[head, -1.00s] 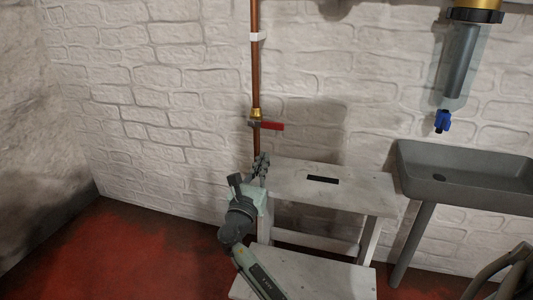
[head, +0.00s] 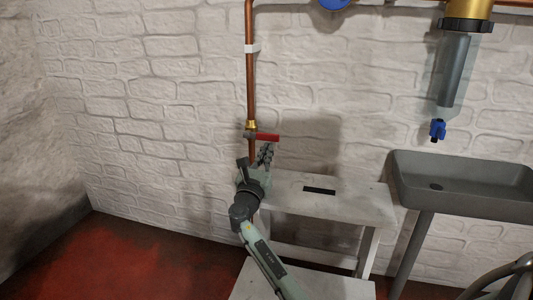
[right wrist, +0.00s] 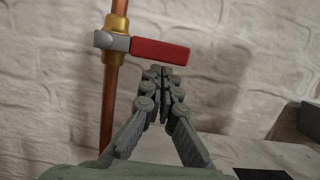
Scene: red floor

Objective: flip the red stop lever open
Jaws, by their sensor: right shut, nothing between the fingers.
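The red stop lever (head: 267,137) sticks out horizontally to the right from a brass valve (head: 251,126) on the vertical copper pipe (head: 250,80). In the right wrist view the red lever (right wrist: 160,51) lies level, just above and beyond my fingertips. My right gripper (head: 266,147) is shut and empty, just below the lever; in the right wrist view the gripper (right wrist: 159,72) points up at the lever's underside. I cannot tell whether the fingertips touch it. My left gripper is not in view.
A whitish step stool (head: 345,205) stands below the lever against the white brick wall (head: 150,110). A grey sink (head: 460,188) is at the right, under a filter housing with a blue tap (head: 437,129). Red floor (head: 130,262) is clear at the left.

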